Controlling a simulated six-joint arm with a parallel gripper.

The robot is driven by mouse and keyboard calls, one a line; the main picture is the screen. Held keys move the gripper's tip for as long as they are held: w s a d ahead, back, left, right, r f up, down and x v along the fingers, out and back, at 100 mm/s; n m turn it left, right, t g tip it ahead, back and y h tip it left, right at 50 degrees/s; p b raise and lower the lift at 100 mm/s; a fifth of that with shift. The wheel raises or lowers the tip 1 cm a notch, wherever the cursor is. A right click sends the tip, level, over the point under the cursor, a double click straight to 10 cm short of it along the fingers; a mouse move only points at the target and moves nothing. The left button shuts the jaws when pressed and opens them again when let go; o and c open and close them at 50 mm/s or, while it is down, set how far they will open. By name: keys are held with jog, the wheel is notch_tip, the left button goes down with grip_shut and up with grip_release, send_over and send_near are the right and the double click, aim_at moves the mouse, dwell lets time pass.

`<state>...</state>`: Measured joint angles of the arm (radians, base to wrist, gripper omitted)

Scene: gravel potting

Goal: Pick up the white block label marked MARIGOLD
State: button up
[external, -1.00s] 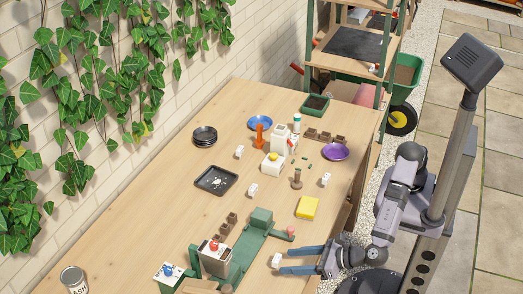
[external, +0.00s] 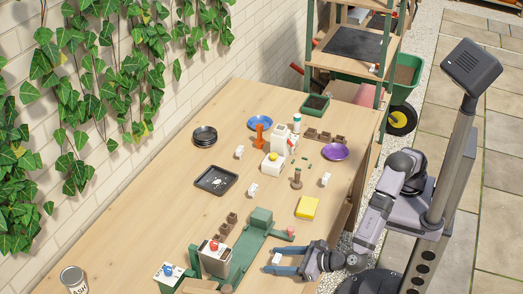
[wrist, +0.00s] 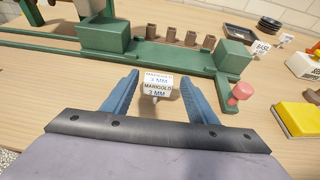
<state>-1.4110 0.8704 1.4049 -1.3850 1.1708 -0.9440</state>
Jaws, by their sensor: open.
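The white block label (wrist: 157,86) stands on the table between my gripper's fingers in the wrist view. Its face reads MARIGOLD 3 MM. In the external view the same label (external: 276,258) shows as a small white block at the fingertips. My gripper (external: 275,262) is open, low over the table, with one blue finger on each side of the label. In the wrist view my gripper (wrist: 163,82) shows a gap between each finger and the label.
A green fixture (wrist: 120,40) with a pink knob (wrist: 241,91) stands just beyond the label. A yellow sponge-like block (wrist: 300,119) lies to the right. Other white labels (external: 253,190), pots and dishes stand farther up the table.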

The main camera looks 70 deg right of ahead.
aim_at(266, 256)
jog(key=shift+x, duration=2.15)
jog(key=shift+a, duration=0.15)
jog(key=c, duration=1.1)
jog(key=shift+r, duration=0.15)
notch_tip(266, 256, up, 10)
